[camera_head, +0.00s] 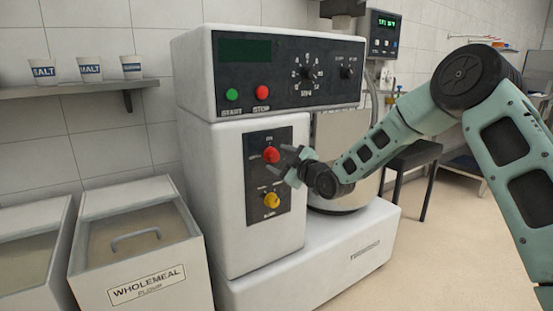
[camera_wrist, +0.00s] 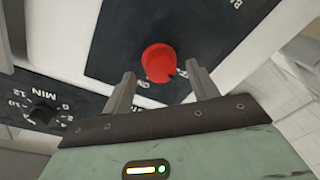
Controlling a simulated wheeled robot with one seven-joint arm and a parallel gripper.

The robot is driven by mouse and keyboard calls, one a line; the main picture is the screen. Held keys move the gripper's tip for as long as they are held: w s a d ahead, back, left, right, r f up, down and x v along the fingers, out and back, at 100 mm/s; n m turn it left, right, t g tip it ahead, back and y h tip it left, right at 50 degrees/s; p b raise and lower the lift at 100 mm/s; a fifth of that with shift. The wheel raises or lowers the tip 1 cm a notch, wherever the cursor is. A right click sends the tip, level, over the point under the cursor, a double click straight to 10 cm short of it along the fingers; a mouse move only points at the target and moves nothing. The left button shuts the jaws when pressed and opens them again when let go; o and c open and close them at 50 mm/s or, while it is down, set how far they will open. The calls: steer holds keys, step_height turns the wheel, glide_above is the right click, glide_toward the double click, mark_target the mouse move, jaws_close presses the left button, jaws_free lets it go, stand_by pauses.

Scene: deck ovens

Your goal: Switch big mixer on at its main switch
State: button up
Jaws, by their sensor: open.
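The big mixer (camera_head: 210,140) is a white machine with a dark control panel on top and a dark switch plate (camera_head: 256,215) on its front column. A red rotary knob (camera_head: 271,154) sits on the upper part of that plate, with lettering around it. A yellow knob (camera_head: 271,200) sits below it. My gripper (camera_head: 285,163) is open in front of the plate, close to the red knob. In the wrist view the red knob (camera_wrist: 158,63) shows just beyond and between the two open fingertips (camera_wrist: 160,80). I cannot tell whether a finger touches it.
A green start button (camera_head: 232,95) and a red stop button (camera_head: 263,92) are on the upper panel. A wholemeal flour bin (camera_head: 140,284) stands left of the mixer. A stool (camera_head: 412,155) stands behind my arm. Floor is clear at right.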

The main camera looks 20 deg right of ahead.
steer(key=shift+x, duration=1.05)
steer(key=c, duration=0.9)
